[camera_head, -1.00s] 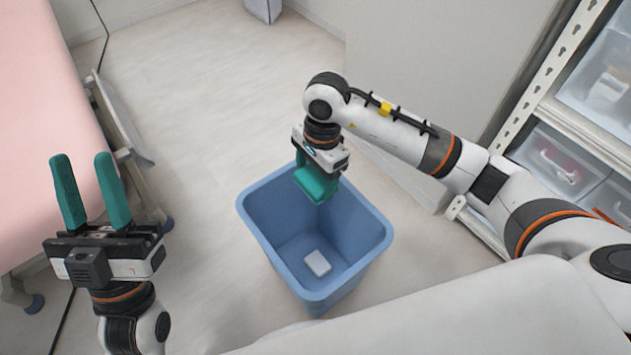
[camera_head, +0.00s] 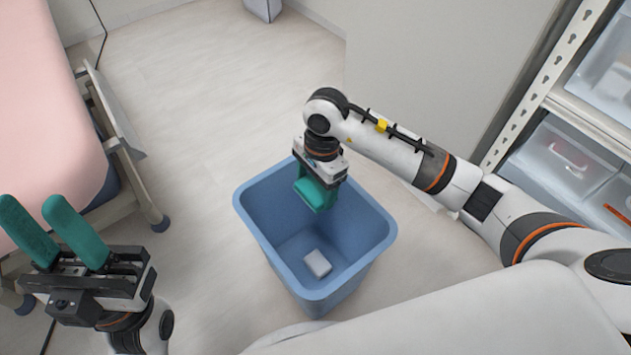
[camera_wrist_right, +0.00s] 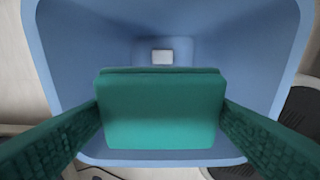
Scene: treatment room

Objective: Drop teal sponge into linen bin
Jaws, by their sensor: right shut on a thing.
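The teal sponge (camera_head: 314,194) is held in my right gripper (camera_head: 317,196), which points down over the blue linen bin (camera_head: 345,283). In the right wrist view the sponge (camera_wrist_right: 160,112) sits between the two teal fingers, with the bin (camera_wrist_right: 85,60) open below it. The sponge is at about the bin's mouth; its exact height against the rim is hard to tell. My left gripper (camera_head: 48,232) is open and empty at the lower left, its fingers apart.
A white block (camera_head: 317,263) lies on the bin floor. A bed with a pink top (camera_head: 45,130) stands at the left. A shelf with clear drawers (camera_head: 560,155) is at the right. The floor behind the bin is clear.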

